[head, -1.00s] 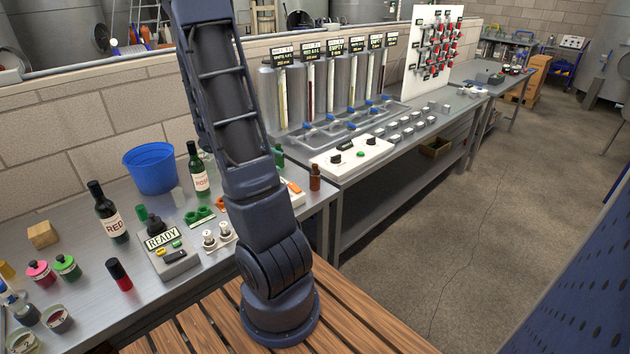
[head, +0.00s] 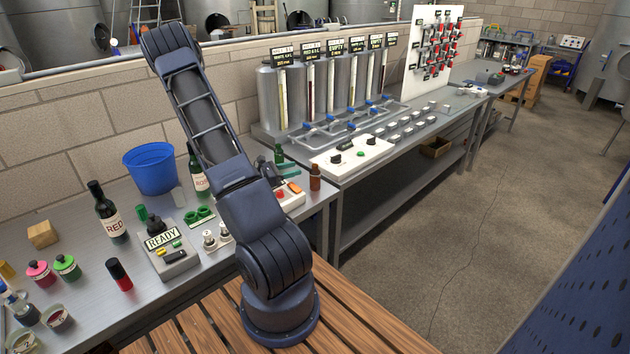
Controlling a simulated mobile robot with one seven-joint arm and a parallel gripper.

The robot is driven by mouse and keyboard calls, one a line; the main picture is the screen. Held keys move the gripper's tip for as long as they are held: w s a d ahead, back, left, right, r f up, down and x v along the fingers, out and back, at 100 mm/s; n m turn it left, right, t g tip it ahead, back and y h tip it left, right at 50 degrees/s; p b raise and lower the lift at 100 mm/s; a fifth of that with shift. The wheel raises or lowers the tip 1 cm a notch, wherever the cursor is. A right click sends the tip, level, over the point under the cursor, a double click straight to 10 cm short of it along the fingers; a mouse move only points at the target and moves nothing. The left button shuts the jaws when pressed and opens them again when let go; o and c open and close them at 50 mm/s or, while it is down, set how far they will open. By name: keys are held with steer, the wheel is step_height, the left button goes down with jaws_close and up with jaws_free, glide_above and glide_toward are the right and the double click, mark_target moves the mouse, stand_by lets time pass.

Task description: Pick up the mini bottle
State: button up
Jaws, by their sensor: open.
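A small brown bottle (head: 315,178) stands upright near the right end of the near steel bench in the head view. A small green bottle (head: 279,154) stands farther back, to its left. Either could be the mini bottle; I cannot tell which from their labels. My gripper (head: 288,174) shows only in part, a dark body with teal finger parts emerging behind my arm. It is open, to the left of the brown bottle and in front of the green one, with nothing seen between its fingers. Much of it is hidden by my own arm.
A device with orange and red parts (head: 292,192) lies just below my gripper. Wine bottles (head: 109,213), a blue bucket (head: 152,168) and a READY box (head: 170,250) stand to the left. The filling bench (head: 355,172) adjoins at right, beyond a narrow gap.

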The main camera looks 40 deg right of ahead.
mark_target(315, 166)
steer(key=shift+s+f+x, duration=0.15)
steer(key=shift+x, duration=2.35)
steer(key=shift+s+f+x, duration=0.15)
steer(key=shift+x, duration=2.3)
steer(key=shift+a, duration=0.1)
jaws_close()
